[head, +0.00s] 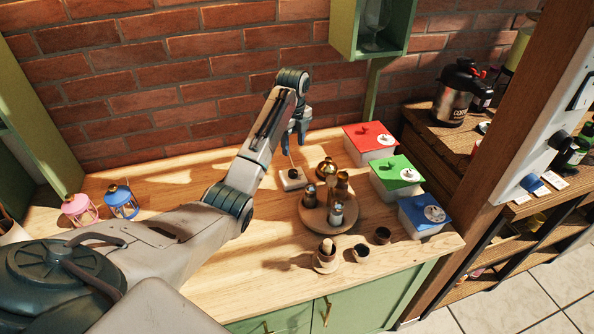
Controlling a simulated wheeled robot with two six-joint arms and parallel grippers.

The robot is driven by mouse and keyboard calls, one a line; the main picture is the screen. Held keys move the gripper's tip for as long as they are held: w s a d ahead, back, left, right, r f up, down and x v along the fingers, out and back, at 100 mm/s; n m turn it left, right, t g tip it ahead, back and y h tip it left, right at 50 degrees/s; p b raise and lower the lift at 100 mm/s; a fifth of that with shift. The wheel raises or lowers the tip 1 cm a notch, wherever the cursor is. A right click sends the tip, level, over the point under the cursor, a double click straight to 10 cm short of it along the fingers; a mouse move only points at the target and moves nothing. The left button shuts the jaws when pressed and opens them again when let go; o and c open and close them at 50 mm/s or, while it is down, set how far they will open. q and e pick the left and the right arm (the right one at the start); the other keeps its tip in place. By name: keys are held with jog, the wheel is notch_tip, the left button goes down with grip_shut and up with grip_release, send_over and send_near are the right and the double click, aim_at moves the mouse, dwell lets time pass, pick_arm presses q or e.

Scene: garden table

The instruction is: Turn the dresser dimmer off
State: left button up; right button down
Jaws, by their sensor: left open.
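A small white block with a dark knob on top (292,181), which looks like the dimmer, sits on the wooden dresser top (190,165) near the brick wall. My left gripper (293,148) hangs just above and behind it, open, fingers pointing down. It looks apart from the knob, though the exact gap is hard to judge. The knob's setting is too small to read. My right gripper does not show.
A round wooden tray (312,219) with bottles stands right of the block. Red (370,145), green (397,177) and blue (424,215) lidded boxes line the right edge. Small cups stand in front. Pink (79,209) and blue (122,202) lanterns stand left.

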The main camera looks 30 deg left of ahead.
aim_at(293, 171)
pick_arm(q)
jog(key=f+p, duration=0.2)
jog(key=f, duration=0.7)
jog(key=shift+s, duration=0.2)
jog(key=shift+f, duration=0.6)
jog(key=c, duration=1)
jog(key=shift+o, duration=0.2)
